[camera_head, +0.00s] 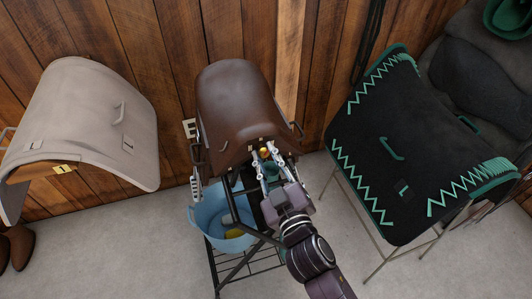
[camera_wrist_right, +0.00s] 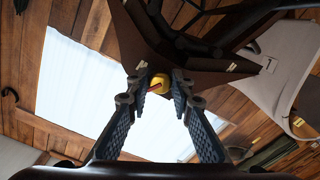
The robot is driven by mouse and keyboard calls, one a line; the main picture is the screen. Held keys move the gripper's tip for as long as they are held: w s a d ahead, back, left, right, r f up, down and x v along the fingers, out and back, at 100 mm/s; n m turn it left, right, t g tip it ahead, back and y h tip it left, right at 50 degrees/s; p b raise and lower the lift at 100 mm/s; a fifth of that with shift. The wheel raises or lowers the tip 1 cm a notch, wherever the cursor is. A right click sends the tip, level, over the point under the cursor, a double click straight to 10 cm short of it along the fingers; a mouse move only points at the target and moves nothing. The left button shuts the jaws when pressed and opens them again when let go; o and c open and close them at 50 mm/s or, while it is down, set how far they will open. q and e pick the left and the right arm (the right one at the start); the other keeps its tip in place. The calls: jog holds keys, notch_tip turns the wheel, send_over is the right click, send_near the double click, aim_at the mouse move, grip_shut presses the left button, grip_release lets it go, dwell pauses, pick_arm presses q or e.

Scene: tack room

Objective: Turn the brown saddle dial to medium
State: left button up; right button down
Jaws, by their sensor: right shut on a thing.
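The brown saddle (camera_head: 235,100) sits on a dark metal stand against the plank wall. A small yellow dial (camera_head: 264,152) is at its lower front edge. My right gripper (camera_head: 265,156) reaches it from below, with one finger on each side. In the right wrist view the fingertips of the right gripper (camera_wrist_right: 160,79) are closed around the yellow dial (camera_wrist_right: 159,84), which carries a red mark. The dial's setting labels cannot be read, so its position cannot be told. My left gripper is not in view.
A blue bucket (camera_head: 208,221) hangs under the saddle, left of my right arm. A pale saddle pad (camera_head: 90,110) stands at the left. A black pad with green trim (camera_head: 390,140) stands on a rack at the right. Bare floor (camera_head: 110,255) lies in front.

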jog(key=n+p, duration=0.1)
jog(key=n, duration=0.5)
jog(key=shift+r+p, duration=0.1)
jog(key=shift+p, duration=0.2)
dwell(0.4)
jog(key=c, duration=1.7)
grip_release()
jog(key=v, duration=1.2)
